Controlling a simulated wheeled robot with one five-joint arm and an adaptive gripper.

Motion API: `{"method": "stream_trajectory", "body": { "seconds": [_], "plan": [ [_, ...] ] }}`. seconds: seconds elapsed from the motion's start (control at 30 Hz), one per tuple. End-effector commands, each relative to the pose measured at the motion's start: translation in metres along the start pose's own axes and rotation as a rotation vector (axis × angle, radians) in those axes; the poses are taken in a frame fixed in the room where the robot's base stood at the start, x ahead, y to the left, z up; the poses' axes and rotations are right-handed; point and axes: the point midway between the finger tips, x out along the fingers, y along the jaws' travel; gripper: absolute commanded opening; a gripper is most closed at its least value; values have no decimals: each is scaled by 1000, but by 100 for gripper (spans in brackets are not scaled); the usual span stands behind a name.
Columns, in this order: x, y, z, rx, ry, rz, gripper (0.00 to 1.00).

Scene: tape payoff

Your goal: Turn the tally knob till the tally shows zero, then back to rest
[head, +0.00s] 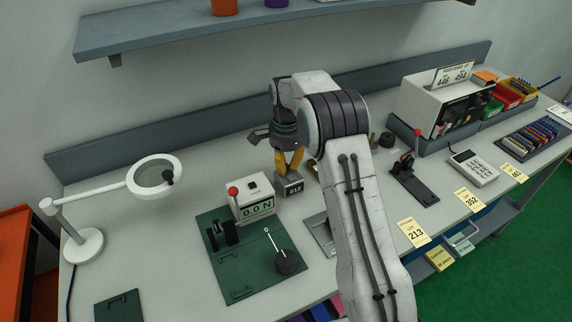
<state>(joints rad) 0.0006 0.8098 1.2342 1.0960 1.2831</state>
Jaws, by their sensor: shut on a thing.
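The tally (291,188) is a small dark grey box on the bench, right of the green board. Its little display seems to read 013, though the digits are small. My gripper (288,168) points down at the top of the tally, with its yellow fingers closed together there. It is shut on the tally knob, which the fingers hide almost wholly.
A force gauge (252,200) showing 0.0 N stands on the green board (225,270) with a black dial (288,261). A magnifier lamp (155,175) stands left. A red-knobbed lever (414,165) and a calculator (473,168) are right. A shelf (170,32) hangs above.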

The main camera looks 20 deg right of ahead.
Motion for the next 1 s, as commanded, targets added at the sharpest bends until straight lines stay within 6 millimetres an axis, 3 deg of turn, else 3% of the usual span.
{"method": "stream_trajectory", "body": {
  "seconds": [0.5,1.0],
  "plan": [
    [2,1,0,332,-1,7,0],
    [3,2,0,424,-1,8,0]
  ]
}}
